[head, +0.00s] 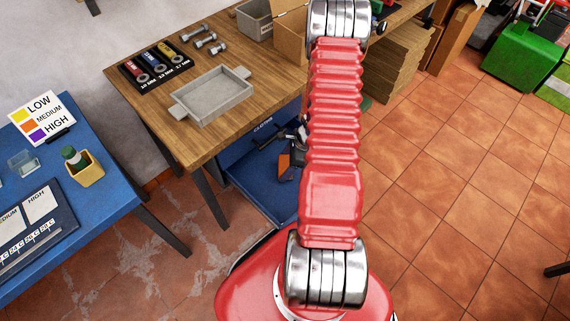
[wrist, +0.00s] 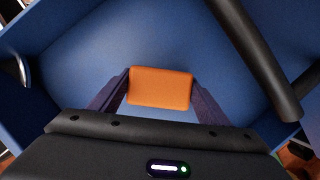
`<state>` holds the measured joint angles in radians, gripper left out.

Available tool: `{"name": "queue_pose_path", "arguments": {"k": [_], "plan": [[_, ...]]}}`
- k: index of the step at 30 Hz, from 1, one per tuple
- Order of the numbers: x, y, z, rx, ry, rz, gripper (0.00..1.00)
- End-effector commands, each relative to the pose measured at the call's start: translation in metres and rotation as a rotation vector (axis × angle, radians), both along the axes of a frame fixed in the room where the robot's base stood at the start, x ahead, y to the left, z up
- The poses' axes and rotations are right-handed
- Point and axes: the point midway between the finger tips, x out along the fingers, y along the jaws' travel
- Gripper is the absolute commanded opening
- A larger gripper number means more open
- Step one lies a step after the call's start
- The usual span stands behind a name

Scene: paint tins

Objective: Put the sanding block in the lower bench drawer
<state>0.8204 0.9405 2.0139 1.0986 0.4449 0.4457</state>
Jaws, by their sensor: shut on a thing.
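The sanding block (wrist: 160,88) is an orange rectangular block in the wrist view. My gripper (wrist: 158,92) is shut on it, one finger at each side. Behind the block is the blue inside of the open drawer (wrist: 80,48); whether the block touches its floor I cannot tell. In the head view the blue drawer (head: 258,185) is pulled out under the wooden bench. My gripper (head: 292,155) is over the drawer, with the orange block (head: 283,166) just showing beside my arm. My red arm hides the drawer's right part.
On the wooden bench stand a grey tray (head: 212,104), a black tool holder (head: 155,65) and several metal dumbbell-shaped pieces (head: 205,40). A dark cylindrical bar (wrist: 258,60) crosses the wrist view's right side.

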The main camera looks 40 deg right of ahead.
Motion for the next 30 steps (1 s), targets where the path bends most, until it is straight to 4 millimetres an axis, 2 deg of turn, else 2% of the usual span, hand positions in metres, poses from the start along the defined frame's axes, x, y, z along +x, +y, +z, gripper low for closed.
{"name": "queue_pose_path", "arguments": {"k": [4,23,24,30], "plan": [[0.007,0.001,-0.011,0.000,0.000,0.001,0.46],[0.006,0.001,-0.020,-0.001,0.003,0.001,0.46],[0.006,0.001,-0.021,-0.002,0.005,0.001,0.71],[0.004,0.002,-0.022,0.000,0.007,0.002,0.86]]}}
